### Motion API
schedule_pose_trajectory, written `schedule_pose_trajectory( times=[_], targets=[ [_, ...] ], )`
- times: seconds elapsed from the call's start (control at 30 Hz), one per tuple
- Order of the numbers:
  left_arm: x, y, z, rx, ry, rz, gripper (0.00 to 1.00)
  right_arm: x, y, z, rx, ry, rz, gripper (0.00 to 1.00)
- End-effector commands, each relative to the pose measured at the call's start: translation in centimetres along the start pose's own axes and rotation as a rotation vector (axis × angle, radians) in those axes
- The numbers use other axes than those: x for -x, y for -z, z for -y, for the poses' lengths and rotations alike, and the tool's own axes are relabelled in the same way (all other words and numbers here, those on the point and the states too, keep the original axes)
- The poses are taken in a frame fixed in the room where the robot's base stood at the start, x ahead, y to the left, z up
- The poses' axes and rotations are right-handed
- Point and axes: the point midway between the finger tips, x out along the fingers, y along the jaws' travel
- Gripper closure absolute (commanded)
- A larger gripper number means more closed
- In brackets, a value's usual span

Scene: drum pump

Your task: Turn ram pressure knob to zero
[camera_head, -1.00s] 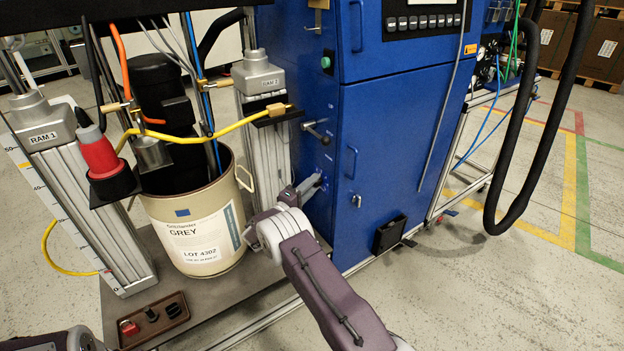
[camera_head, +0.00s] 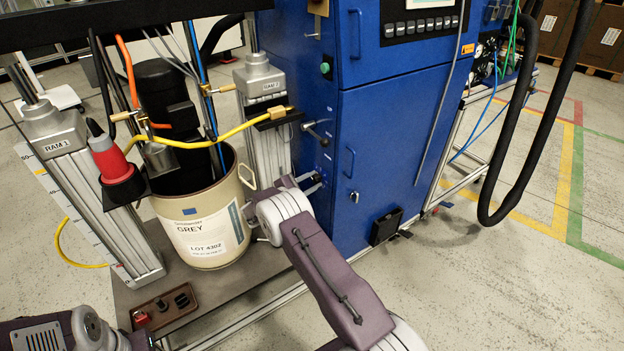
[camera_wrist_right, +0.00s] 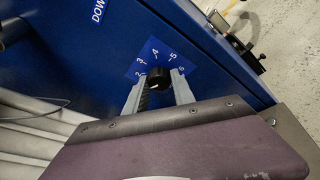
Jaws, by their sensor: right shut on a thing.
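The ram pressure knob (camera_wrist_right: 158,79) is a small black knob on the side of the blue cabinet. A blue dial plate (camera_wrist_right: 153,56) with white numbers from 2 to 6 showing sits behind it in the right wrist view. My right gripper (camera_wrist_right: 157,86) has one finger on each side of the knob and is shut on it. The lower part of the dial, with any zero mark, is hidden, and I cannot read a pointer on the knob. In the head view my right gripper (camera_head: 310,184) is at the cabinet's left side, where the knob is hidden.
The blue cabinet (camera_head: 395,150) fills the middle. A lever handle (camera_head: 316,128) sticks out above the gripper. A black hose (camera_head: 486,200) hangs at right.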

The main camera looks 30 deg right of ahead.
Motion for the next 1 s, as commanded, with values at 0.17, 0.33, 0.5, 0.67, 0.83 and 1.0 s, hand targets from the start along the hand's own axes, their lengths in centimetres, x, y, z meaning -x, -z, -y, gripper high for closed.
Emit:
schedule_pose_trajectory(
  times=[0.17, 0.33, 0.5, 0.67, 0.83, 1.0],
  targets=[
    [0.6, 0.1, 0.0, 0.000, 0.000, 0.000, 0.68, 0.0, -0.1, -0.1, 0.154, 0.052, -0.013, 1.00],
    [0.6, 0.1, 0.0, 0.000, 0.000, 0.000, 0.68, 0.0, 0.0, -0.1, 0.305, 0.102, -0.027, 1.00],
    [0.1, 0.0, 0.0, 0.000, 0.000, 0.000, 0.68, -0.1, 0.1, -0.1, 0.456, 0.151, -0.038, 1.00],
    [-0.8, -0.1, 0.0, 0.000, 0.000, 0.000, 0.68, -0.1, 0.3, -0.1, 0.587, 0.194, -0.049, 1.00],
    [-2.2, -0.2, 0.0, 0.000, 0.000, 0.000, 0.68, -0.1, 0.4, -0.1, 0.705, 0.232, -0.060, 1.00],
    [-3.4, -0.3, 0.1, 0.000, 0.000, 0.000, 0.68, -0.1, 0.3, -0.1, 0.797, 0.262, -0.067, 1.00]
  ],
)
